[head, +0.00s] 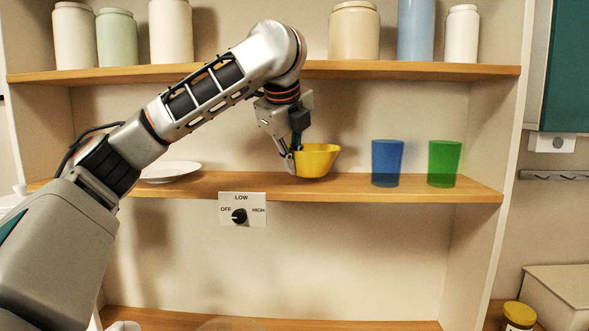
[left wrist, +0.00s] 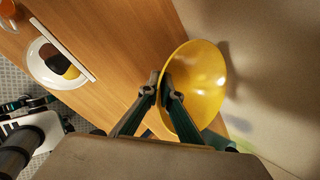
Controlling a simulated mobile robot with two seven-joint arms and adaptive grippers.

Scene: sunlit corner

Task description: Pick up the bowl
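The yellow bowl (head: 316,161) is at the middle of the wooden shelf (head: 350,188). In the head view I cannot tell whether its base touches the shelf. My left gripper (head: 292,160) comes down on the bowl's left side. In the left wrist view my left gripper (left wrist: 161,84) has one finger inside the bowl (left wrist: 205,80) and one outside, shut on its rim. The fingers hide part of the rim.
A blue cup (head: 387,163) and a green cup (head: 444,163) stand right of the bowl. A white plate (head: 172,171) lies to the left. Several jars stand on the upper shelf (head: 420,71). A knob panel (head: 242,209) is on the shelf's front.

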